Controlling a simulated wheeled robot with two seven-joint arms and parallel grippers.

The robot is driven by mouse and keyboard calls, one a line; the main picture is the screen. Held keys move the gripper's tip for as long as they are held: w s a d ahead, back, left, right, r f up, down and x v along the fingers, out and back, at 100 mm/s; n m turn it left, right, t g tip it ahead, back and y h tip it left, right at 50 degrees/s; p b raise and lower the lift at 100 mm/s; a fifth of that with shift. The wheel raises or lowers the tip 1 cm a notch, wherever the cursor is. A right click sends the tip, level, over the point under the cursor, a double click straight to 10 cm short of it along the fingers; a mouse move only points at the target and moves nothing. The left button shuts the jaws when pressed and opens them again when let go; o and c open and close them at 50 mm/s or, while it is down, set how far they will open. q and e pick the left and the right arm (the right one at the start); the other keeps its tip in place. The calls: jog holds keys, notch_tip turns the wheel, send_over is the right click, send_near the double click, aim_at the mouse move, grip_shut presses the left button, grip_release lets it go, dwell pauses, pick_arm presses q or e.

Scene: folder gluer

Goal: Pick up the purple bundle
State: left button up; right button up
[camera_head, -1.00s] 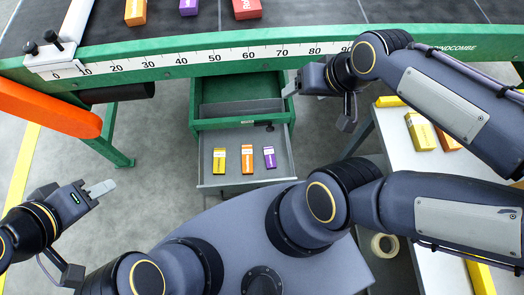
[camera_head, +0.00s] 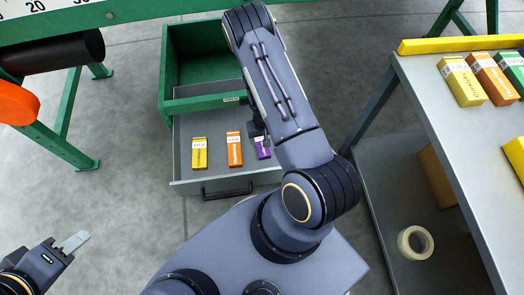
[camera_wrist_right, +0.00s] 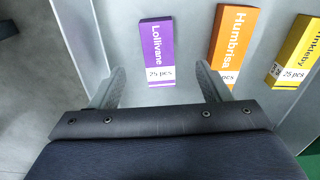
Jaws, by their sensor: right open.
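The purple bundle (camera_head: 263,147) lies in the open drawer, rightmost of three bundles, partly hidden by my right arm. In the right wrist view, the purple bundle (camera_wrist_right: 157,42) shows its label, "Lollivane 25 pcs". My right gripper (camera_wrist_right: 158,82) is open and empty, with one finger to each side of the bundle's near end. Its height above the bundle is hard to judge. The right finger overlaps the edge of the orange bundle (camera_wrist_right: 233,42) in this view. My left gripper (camera_head: 76,241) is at the lower left, away from the drawer; its finger gap cannot be made out.
The yellow bundle (camera_head: 199,153) lies left of the orange one in the grey drawer (camera_head: 222,180) of the green cabinet (camera_head: 190,42). A table with more bundles (camera_head: 462,80) stands at the right, with a tape roll (camera_head: 415,242) below.

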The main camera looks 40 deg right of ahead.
aim_at(264, 151)
jog(key=f+b, duration=0.1)
jog(key=f, duration=0.2)
jog(key=f+b, duration=0.2)
jog(key=f, duration=0.1)
jog(key=s+f+b, duration=0.1)
jog(key=f+b, duration=0.1)
jog(key=f, duration=0.1)
jog(key=shift+a+f, duration=0.1)
jog(key=shift+f, duration=0.15)
jog(key=c, duration=1.1)
